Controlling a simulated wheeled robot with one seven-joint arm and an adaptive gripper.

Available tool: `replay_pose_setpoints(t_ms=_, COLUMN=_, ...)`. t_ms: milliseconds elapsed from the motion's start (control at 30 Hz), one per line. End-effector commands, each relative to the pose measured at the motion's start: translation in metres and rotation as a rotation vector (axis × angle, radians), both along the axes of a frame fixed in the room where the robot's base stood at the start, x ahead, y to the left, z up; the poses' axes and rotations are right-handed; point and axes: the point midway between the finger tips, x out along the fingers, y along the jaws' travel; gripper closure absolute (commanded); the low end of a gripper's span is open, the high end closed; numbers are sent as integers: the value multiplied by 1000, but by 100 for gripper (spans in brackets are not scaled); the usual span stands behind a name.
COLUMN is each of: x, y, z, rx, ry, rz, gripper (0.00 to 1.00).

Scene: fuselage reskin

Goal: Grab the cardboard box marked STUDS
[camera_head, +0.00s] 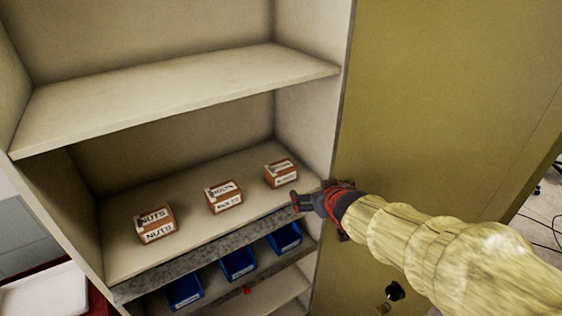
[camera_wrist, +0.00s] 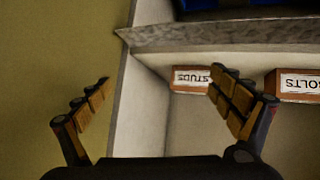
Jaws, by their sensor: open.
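The STUDS box (camera_head: 281,174) is a small brown cardboard box with white labels, rightmost of three on the middle shelf. Its label is too small to read in the head view. In the wrist view the STUDS box (camera_wrist: 190,80) shows its lettering upside down, and a finger partly covers its right end. My gripper (camera_head: 312,201) is at the shelf's front right edge, near the cabinet's right side, apart from the box. In the wrist view my gripper (camera_wrist: 160,78) is open and empty, with the box beyond the right finger.
The BOLTS box (camera_head: 224,196) and NUTS box (camera_head: 156,224) stand to the left on the same shelf (camera_head: 125,258). Blue bins (camera_head: 239,263) sit below. An upper shelf (camera_head: 180,92) hangs above. An olive door or panel (camera_head: 440,110) stands at the right, beside my arm.

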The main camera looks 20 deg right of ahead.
Motion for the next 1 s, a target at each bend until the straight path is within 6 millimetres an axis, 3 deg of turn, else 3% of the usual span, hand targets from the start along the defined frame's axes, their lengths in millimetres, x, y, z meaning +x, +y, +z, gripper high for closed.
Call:
replay_pose_setpoints(t_ms=100, x=41, y=7, z=13, rx=31, ry=-71, rz=89, gripper=7)
replay_pose_setpoints(t_ms=200, x=63, y=20, z=12, rx=77, ry=-128, rz=170, gripper=7)
replay_pose_setpoints(t_ms=433, x=79, y=45, z=6, rx=173, ry=-195, rz=289, gripper=7)
replay_pose_setpoints(t_ms=867, x=112, y=58, z=-9, rx=187, ry=-204, rz=306, gripper=7)
replay_pose_setpoints(t_ms=1000, x=131, y=64, z=-15, rx=187, ry=-204, rz=307, gripper=7)
